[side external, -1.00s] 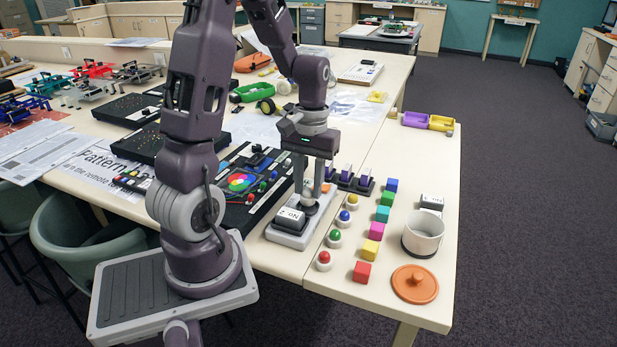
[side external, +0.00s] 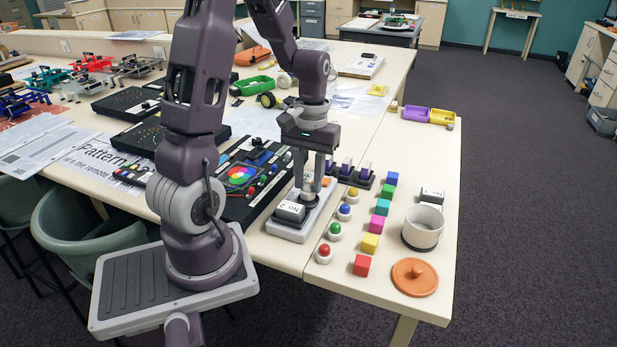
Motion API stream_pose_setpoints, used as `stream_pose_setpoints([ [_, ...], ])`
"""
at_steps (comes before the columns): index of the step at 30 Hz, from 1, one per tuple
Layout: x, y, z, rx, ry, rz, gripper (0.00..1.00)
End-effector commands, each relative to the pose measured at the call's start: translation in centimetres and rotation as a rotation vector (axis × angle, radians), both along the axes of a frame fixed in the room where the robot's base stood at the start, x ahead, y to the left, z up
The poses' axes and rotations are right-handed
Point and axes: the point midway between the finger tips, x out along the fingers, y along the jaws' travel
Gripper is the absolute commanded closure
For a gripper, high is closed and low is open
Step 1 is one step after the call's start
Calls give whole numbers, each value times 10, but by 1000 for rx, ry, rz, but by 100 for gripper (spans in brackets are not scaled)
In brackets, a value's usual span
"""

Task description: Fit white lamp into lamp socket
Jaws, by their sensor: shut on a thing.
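My gripper (side external: 316,182) points straight down over the grey-white base unit (side external: 290,232) at the table's edge. Its fingers are close together, shut on a small pale thing that I take to be the white lamp; the fingers hide most of it. The lamp socket (side external: 308,198) shows as a dark round part on the base unit, directly below the fingertips. The lamp is at or just above the socket; I cannot tell whether it is seated. A white block marked "NO 2" (side external: 291,211) is on the same unit, just left of the socket.
Lamps with coloured tops, such as the red one (side external: 324,254), stand in a row to the right. Beyond them are coloured cubes (side external: 370,243), a white cup (side external: 422,228) and an orange lid (side external: 414,277). A black panel (side external: 240,190) lies close on the left.

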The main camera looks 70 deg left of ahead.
Motion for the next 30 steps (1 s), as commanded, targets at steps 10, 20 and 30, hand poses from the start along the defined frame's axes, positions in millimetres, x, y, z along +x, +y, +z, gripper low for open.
stream_pose_setpoints([
  [10,0,0,-5,0,0,0,100],
  [20,0,0,-10,0,0,0,100],
  [30,0,0,-15,0,0,0,66],
])
